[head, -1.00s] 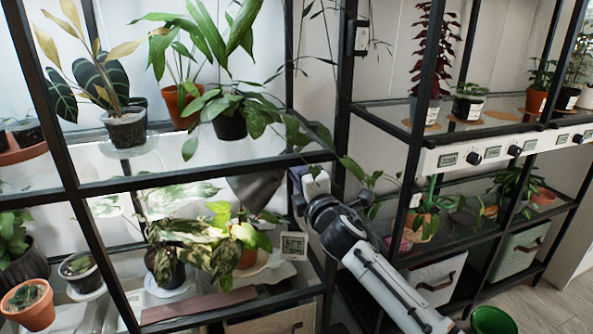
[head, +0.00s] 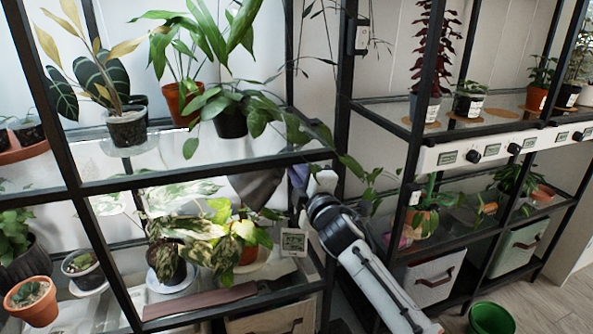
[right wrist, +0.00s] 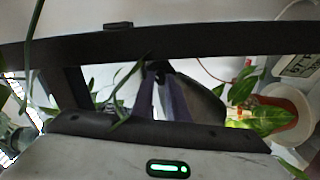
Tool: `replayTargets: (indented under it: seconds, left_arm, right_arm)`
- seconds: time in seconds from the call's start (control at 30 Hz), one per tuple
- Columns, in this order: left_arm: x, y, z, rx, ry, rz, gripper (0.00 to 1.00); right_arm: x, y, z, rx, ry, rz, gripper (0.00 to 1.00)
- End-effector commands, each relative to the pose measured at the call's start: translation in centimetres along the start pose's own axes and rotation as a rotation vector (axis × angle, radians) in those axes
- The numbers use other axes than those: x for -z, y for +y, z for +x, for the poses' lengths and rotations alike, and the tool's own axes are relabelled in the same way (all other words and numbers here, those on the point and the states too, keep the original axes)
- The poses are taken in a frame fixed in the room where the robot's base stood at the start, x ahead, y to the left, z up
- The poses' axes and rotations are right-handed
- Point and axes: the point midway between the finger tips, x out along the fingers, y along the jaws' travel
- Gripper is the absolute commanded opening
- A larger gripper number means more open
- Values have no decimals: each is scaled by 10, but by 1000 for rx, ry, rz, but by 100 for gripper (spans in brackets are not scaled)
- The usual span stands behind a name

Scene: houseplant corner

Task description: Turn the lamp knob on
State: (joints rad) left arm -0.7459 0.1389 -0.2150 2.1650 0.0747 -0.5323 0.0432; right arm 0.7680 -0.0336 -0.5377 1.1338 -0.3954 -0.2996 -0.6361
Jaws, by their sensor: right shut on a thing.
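My right gripper (head: 303,178) comes in from the lower right and sits at the right front post of the left shelf unit, just below its middle glass shelf. It also shows in the right wrist view (right wrist: 162,98), where its fingers are close together on a small dark part. It is shut on the lamp knob, which the fingers and wrist mostly hide. My left gripper is out of view.
A small display (head: 293,242) hangs near the post, close below my gripper. Trailing leaves (head: 352,165) hang around my wrist. A white strip (head: 440,158) with knobs and displays runs along the right shelf unit. A green pot (head: 492,318) stands on the floor.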

Motion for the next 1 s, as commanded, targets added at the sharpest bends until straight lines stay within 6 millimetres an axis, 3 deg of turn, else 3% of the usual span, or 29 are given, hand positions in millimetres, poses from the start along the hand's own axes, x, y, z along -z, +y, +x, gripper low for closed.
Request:
replayTargets:
  seconds: [0.13, 0.17, 0.27, 0.67, 1.0]
  left_arm:
    - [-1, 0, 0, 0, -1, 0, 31]
    - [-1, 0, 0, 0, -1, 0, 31]
    - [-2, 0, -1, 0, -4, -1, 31]
    - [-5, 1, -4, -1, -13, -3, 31]
    - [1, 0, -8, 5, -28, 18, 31]
  right_arm:
    - [1, -1, 0, 2, 1, 2, 0]
    - [1, -1, 0, 2, 1, 2, 17]
    - [1, -1, 0, 1, 1, 1, 32]
    - [0, 1, -5, 0, 0, -1, 32]
    - [0, 1, -57, 2, 0, -1, 32]
